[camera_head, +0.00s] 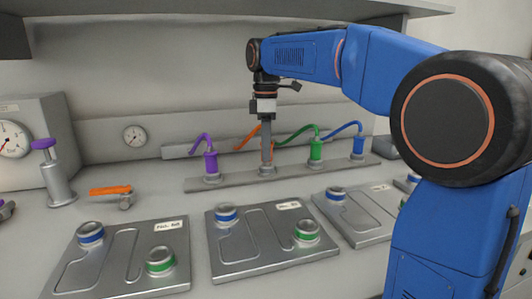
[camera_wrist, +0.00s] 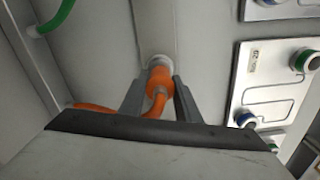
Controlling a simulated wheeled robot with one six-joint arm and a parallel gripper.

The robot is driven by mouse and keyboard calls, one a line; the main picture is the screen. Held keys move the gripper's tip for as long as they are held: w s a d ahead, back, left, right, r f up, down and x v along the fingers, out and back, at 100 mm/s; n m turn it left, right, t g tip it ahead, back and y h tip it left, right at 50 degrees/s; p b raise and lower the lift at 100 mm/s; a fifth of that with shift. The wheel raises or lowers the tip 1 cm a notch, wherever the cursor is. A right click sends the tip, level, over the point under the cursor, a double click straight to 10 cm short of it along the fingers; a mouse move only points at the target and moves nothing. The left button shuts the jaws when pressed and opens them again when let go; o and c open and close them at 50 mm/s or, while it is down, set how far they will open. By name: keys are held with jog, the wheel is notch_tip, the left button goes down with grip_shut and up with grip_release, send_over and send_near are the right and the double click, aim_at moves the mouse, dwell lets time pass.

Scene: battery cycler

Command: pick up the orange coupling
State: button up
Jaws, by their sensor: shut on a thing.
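The orange coupling (camera_wrist: 160,82) shows in the wrist view, upright at its grey socket (camera_wrist: 160,61), with an orange hose (camera_wrist: 92,108) running off to the left. My gripper (camera_wrist: 161,95) has one finger on each side of the coupling and is shut on it. In the head view my gripper (camera_head: 267,142) points straight down at the rail (camera_head: 235,180), and its fingers hide most of the coupling. Part of the orange hose (camera_head: 247,137) shows behind them. Whether the coupling is still seated in the socket I cannot tell.
A purple coupling (camera_head: 210,162) stands to the left on the rail; green (camera_head: 315,149) and blue (camera_head: 358,146) ones stand to the right. Plates with ports (camera_head: 262,238) lie in front. An orange-handled valve (camera_head: 110,190) and a purple-topped post (camera_head: 58,184) are at left.

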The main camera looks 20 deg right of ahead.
jog(key=shift+r, duration=0.9)
jog(key=shift+s+r, duration=0.2)
jog(key=shift+r, duration=0.05)
jog(key=s, duration=1.7)
jog(key=shift+s, duration=0.3)
jog(key=o, duration=0.3)
grip_shut()
jog(key=shift+r, duration=2.45)
